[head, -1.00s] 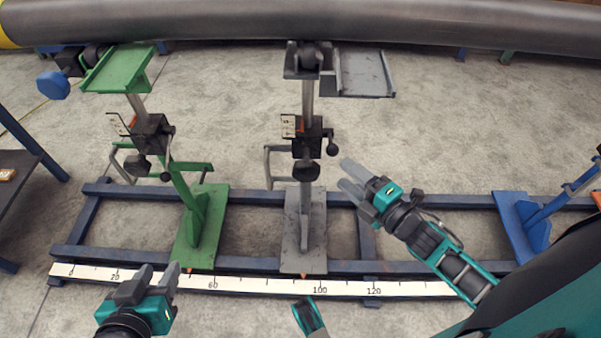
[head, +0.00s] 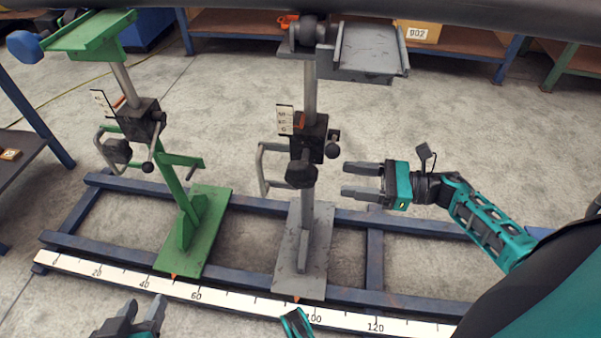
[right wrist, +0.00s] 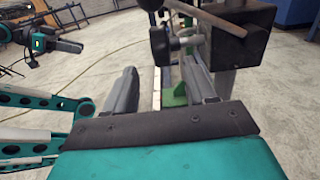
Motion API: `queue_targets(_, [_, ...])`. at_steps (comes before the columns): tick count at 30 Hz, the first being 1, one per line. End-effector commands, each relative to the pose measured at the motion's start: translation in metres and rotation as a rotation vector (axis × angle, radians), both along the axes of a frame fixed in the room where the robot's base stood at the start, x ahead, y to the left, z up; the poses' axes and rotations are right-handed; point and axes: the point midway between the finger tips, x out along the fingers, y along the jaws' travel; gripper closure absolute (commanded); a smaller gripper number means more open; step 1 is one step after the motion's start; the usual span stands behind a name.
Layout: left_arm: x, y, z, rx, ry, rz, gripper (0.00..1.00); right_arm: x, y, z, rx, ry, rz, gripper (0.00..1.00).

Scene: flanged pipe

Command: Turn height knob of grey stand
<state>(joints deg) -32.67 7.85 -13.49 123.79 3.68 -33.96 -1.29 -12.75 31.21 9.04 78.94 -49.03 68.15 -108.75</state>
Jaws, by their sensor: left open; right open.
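The grey stand (head: 308,235) stands upright on the blue frame in the middle of the head view. Its dark clamp box (head: 308,138) carries a large black knob (head: 300,175) low on the front and a small ball-ended handle (head: 332,150) on the right. My right gripper (head: 350,181) is open and empty, pointing left, a short way right of the black knob and apart from it. In the right wrist view, the clamp box (right wrist: 240,30) and dark knobs show beyond the open fingers (right wrist: 160,90). My left gripper (head: 143,318) is open and empty at the bottom left.
A green stand (head: 190,215) with its own knobs stands to the left. A dark pipe (head: 220,5) crosses the top. The blue frame (head: 375,245) and a white scale (head: 225,300) lie on the floor. Open floor (head: 430,120) lies behind my right gripper.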

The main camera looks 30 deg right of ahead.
Motion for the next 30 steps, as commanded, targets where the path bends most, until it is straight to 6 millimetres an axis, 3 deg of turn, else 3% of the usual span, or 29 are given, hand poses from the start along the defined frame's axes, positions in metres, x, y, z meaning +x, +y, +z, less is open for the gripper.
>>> queue_targets(9, [0.000,-0.001,-0.002,-0.002,0.000,-0.002,0.57,0.041,0.054,0.002,0.005,-0.003,0.000,0.45])
queue_targets(15, [0.000,-0.002,-0.003,-0.002,0.001,-0.003,0.57,0.060,0.079,0.001,0.006,-0.001,-0.001,0.45])
queue_targets(21, [0.000,-0.002,-0.004,-0.002,0.002,-0.004,0.57,0.067,0.089,0.001,0.004,0.001,-0.002,0.45])
queue_targets(30, [0.000,-0.002,-0.003,-0.003,0.003,-0.005,0.57,0.068,0.090,0.001,0.004,0.002,-0.002,0.47])
